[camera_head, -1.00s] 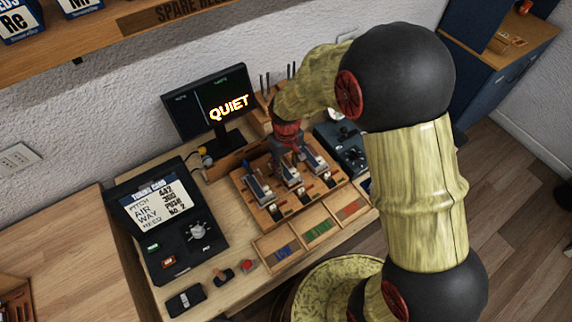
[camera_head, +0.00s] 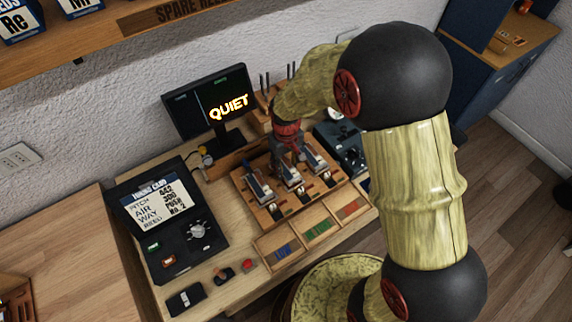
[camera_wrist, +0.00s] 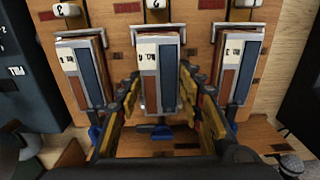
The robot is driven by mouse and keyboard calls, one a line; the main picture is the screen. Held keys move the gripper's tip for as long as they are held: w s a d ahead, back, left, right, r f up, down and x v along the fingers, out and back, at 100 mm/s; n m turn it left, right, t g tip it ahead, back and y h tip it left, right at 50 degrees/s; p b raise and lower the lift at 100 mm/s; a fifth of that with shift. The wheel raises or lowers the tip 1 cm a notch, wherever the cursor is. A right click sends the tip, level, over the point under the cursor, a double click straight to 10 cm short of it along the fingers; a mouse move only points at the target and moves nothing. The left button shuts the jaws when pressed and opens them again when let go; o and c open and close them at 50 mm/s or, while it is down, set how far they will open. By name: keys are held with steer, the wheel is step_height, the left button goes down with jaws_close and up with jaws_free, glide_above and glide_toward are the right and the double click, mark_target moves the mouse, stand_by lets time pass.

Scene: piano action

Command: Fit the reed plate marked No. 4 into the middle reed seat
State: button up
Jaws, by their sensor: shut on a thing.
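The wooden reed board (camera_head: 240,181) carries three reed seats side by side. My gripper (camera_head: 291,163) is down at the middle seat (camera_head: 291,176). In the wrist view, my gripper (camera_wrist: 160,88) has one finger on each side of the middle reed block (camera_wrist: 149,85), closed on it. This block shows a brown strip, a dark blue strip and a white tag too small to read surely. Similar blocks stand at the left (camera_wrist: 80,72) and right (camera_wrist: 236,70). I cannot read a No. 4 on any plate. The underside of the held block is hidden.
Trays with blue (camera_head: 284,253), green (camera_head: 318,231) and red (camera_head: 350,209) strips lie in front of the board. A monitor reading QUIET (camera_head: 213,104) stands behind it. A dark console (camera_head: 172,226) is at the left, a dark blue-grey device (camera_head: 344,150) at the right.

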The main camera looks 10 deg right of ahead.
steer(key=shift+f, duration=0.45)
stand_by(1.1)
steer(key=o, duration=1.3)
step_height(320, 180, up, 12)
stand_by(0.9)
